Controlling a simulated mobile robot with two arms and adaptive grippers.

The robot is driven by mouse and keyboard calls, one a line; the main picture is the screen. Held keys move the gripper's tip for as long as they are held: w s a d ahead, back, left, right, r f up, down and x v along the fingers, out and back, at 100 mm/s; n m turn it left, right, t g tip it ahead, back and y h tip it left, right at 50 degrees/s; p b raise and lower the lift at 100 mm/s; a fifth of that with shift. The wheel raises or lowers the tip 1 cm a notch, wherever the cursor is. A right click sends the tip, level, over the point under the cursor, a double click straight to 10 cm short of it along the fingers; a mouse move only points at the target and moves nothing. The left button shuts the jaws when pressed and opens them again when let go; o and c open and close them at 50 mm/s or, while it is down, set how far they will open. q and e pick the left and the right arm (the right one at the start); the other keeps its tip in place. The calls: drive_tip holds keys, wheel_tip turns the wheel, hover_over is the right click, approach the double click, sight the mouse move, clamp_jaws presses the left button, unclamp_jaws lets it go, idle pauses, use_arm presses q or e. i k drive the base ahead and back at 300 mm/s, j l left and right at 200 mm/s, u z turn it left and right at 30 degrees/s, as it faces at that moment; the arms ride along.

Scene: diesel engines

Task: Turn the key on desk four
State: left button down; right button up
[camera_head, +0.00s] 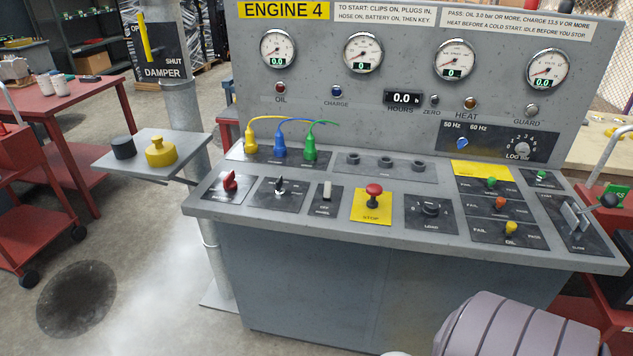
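The desk labelled ENGINE 4 (284,11) stands in front of me, a grey console with a sloping control top. A small dark switch with a light upright handle (280,187) sits on a black plate at the left of the top; it looks like the key, but its label is too small to read. Left of it is a red rotary switch (230,182). A red STOP button (374,192) stands on a yellow plate to its right. Yellow, blue and green plugs (281,148) with cables sit behind the key.
Gauges (364,53) line the upright panel, with small lamps below. A side shelf (148,160) at the left carries a black and a yellow weight-like piece beside the DAMPER post (186,115). A lever (578,216) stands at the desk's right end. Red carts flank the desk; floor at front left is open.

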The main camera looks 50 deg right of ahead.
sight(279, 191)
drive_tip(key=z, duration=1.2)
